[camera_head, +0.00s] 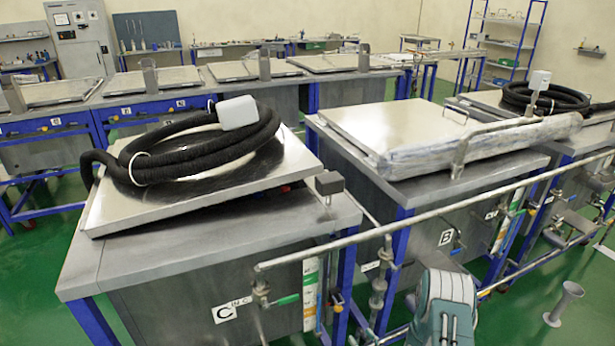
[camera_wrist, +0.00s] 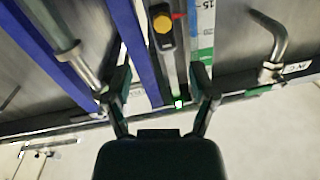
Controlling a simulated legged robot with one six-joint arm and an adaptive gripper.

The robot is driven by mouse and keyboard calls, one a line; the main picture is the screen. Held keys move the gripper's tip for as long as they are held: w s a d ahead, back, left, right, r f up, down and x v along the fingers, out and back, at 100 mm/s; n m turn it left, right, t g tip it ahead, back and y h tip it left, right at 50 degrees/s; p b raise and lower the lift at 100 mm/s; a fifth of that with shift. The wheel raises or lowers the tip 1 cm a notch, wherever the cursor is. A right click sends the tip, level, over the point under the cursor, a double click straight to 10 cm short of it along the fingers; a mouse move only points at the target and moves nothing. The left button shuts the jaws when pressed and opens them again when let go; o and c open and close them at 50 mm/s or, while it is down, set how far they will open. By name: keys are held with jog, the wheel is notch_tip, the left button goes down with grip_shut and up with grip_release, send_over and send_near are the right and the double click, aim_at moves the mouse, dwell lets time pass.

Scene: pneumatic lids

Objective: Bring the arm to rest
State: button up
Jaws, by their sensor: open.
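My gripper (camera_wrist: 161,80) shows in the wrist view with its two dark fingers spread wide apart. It is open, with nothing held between the fingers. Behind the gap are a thin upright strip with a small green light and blue frame posts (camera_wrist: 135,45). A yellow knob (camera_wrist: 162,22) on a dark fitting is above the gap. A grey-teal rounded part of my arm (camera_head: 445,308) stands at the bottom of the head view, in front of the pipes. The gripper itself cannot be made out in the head view.
Tank C (camera_head: 80,262) bears a tilted metal lid (camera_head: 235,185) with a coiled black hose (camera_head: 200,160). Tank B (camera_head: 400,215) has a plastic-wrapped handle bar on its lid. A pipe rail (camera_head: 390,228) with valves runs along the tank fronts. Green floor is at the right.

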jog(key=w+d+r+n+g+h, duration=0.1)
jog(key=w+r+h, duration=0.1)
jog(key=w+r, duration=0.35)
jog(key=w+d+r+g+h, duration=0.1)
jog(key=w+r+g, duration=0.1)
jog(key=r, duration=0.6)
jog(key=s+r+m+g+h, duration=0.1)
jog(key=s+r+g+h, duration=0.2)
jog(key=r, duration=1.2)
jog(key=s+a+r+m+g, duration=0.1)
jog(key=s+r, duration=0.3)
jog(key=s, duration=0.6)
jog(key=s+a+r+m+g, duration=0.1)
jog(key=s+r, duration=0.4)
jog(key=s, duration=0.5)
jog(key=s+a+r+g+h, duration=0.1)
jog(key=s+a+r, duration=0.3)
jog(key=s, duration=0.6)
jog(key=shift+s+a+r+m+g, duration=0.25)
jog(key=shift+s+a+m+g, duration=0.15)
jog(key=shift+g, duration=0.5)
jog(key=shift+c, duration=1.1)
